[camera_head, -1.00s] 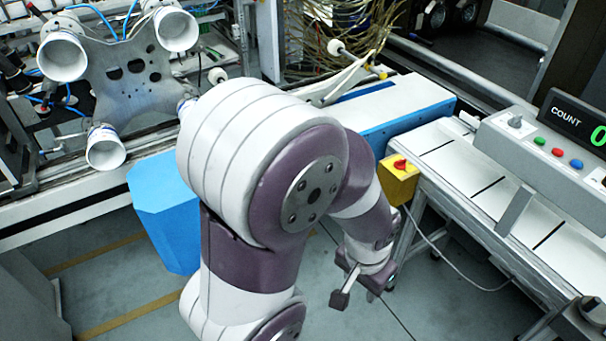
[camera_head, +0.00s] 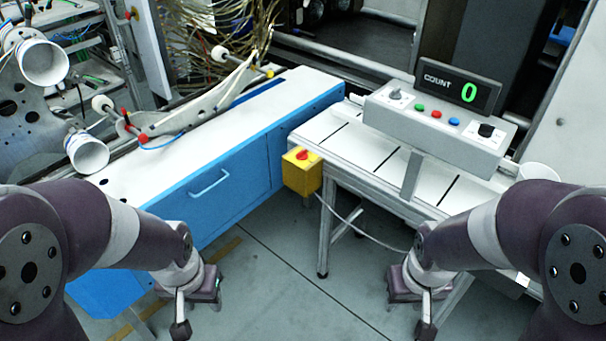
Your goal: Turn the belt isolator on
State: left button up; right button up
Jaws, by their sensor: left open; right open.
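A yellow box with a red knob (camera_head: 302,170) is fixed at the near left corner of the white belt table (camera_head: 345,150); it looks like the belt isolator. The knob's exact angle is too small to read. A grey cable runs from the box toward the right. My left gripper (camera_head: 188,308) is open and empty, below and left of the box, in front of the blue cabinet. My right gripper (camera_head: 416,308) is open and empty, below and right of the box, near the belt table's front. Neither gripper touches the box.
A grey control panel (camera_head: 435,130) on the belt table has a grey knob, green, red and blue buttons and a black knob. Its COUNT display (camera_head: 458,88) reads 0. A blue cabinet (camera_head: 215,185) stands left. The floor (camera_head: 300,270) between my grippers is clear.

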aim_at(302, 154)
jog(key=i+l+z, duration=0.3)
jog(key=i, duration=0.35)
jog(key=i+z, duration=0.3)
jog(key=i, duration=0.3)
